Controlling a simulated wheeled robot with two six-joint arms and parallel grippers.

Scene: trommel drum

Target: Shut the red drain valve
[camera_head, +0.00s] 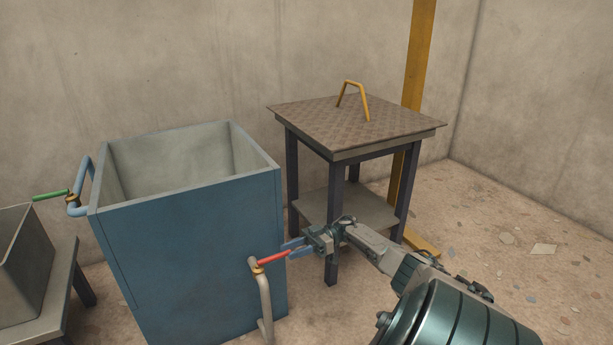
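The red drain valve (273,258) has a red lever on a brass-coloured body, on top of a pale bent pipe (265,295) by the front right corner of the blue tank. The lever points right and slightly upward in the picture. My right gripper (288,250) comes in from the right, with its two bluish fingers apart and the tip of the red lever at or between the fingertips. I cannot tell whether they touch it. My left gripper is not in view.
The open blue tank (205,255) stands left of the valve. A green-handled valve (50,195) is on its far left side. A grey bin (22,260) is at the left edge. A table with a yellow-handled plate (320,115) stands behind my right gripper. The floor at right is mostly clear.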

